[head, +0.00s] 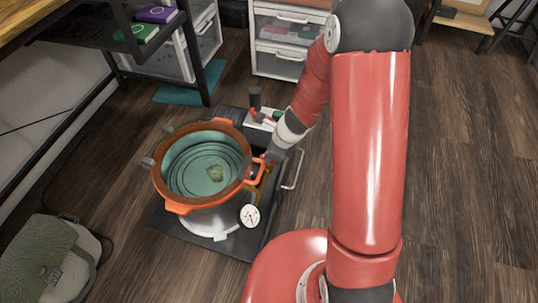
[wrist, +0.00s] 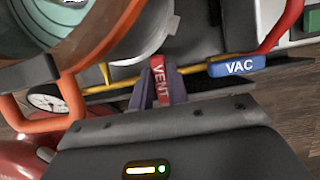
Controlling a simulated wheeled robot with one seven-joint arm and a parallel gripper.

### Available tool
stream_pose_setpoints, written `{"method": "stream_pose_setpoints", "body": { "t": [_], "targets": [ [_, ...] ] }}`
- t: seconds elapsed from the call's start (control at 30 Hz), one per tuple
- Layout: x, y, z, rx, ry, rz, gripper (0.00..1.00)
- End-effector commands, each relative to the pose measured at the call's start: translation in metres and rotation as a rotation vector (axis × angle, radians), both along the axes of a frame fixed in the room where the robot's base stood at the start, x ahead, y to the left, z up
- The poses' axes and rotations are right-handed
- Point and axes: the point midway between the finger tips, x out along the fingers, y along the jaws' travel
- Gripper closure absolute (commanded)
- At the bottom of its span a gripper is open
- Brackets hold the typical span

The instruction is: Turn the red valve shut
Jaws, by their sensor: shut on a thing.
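The red valve handle (wrist: 159,80), marked VENT, stands between the two fingers of my gripper (wrist: 163,88) in the wrist view. My gripper is shut on this handle. The handle points roughly along the fingers, and the palm hides its lower end. The valve body is mostly hidden behind the fingers. In the head view my gripper (head: 271,156) is at the right side of the orange-rimmed pot (head: 178,207), and the handle cannot be made out clearly there.
A round gauge (head: 249,216) hangs at the pot's front right. A pump with a black knob (head: 255,97) stands behind. Open wooden floor (head: 450,150) lies to the right.

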Motion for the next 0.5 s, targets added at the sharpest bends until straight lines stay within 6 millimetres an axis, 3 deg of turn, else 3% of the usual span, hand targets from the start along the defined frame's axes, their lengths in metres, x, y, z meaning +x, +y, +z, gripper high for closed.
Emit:
{"method": "stream_pose_setpoints", "body": {
  "t": [0.43, 0.47, 0.5],
  "targets": [
    [0.0007, -0.0005, 0.0008, -0.001, -0.001, -0.012, 1.00],
    [0.0007, -0.0005, 0.0008, -0.001, -0.001, -0.012, 0.81],
    [0.0007, -0.0005, 0.0008, -0.001, -0.002, -0.012, 0.76]
  ]
}}
